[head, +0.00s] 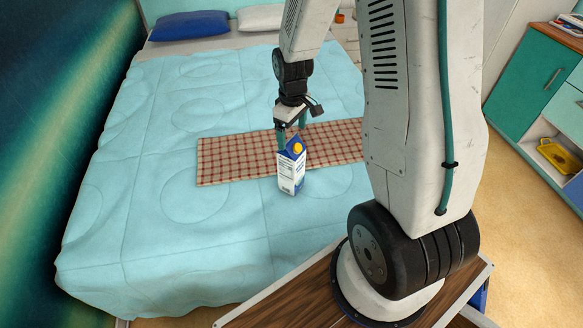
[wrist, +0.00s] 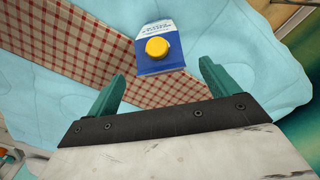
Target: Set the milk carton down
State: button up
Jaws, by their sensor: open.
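The milk carton (head: 291,168) is white and blue with a yellow cap. It stands upright on the light blue bedspread (head: 240,215), at the front edge of the red checked runner (head: 225,160). In the wrist view the carton (wrist: 160,62) lies just beyond the fingertips, with its cap towards the camera. My gripper (wrist: 160,85) is open, its two green fingers apart and nothing between them. In the head view my gripper (head: 291,135) is just behind and above the carton. The carton's base shows only in part, so its exact contact with the bed is hard to see.
Blue and white pillows (head: 189,26) lie at the head of the bed. A teal cabinet (head: 530,85) stands at the right, with a yellow tray (head: 559,156) on its lower shelf. The bedspread left of the carton is clear.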

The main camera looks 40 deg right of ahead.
aim_at(291, 141)
notch_tip(291, 141, down, 5)
jog(key=shift+w+f, duration=0.1)
jog(key=shift+w, duration=0.05)
grip_shut()
dwell(0.4)
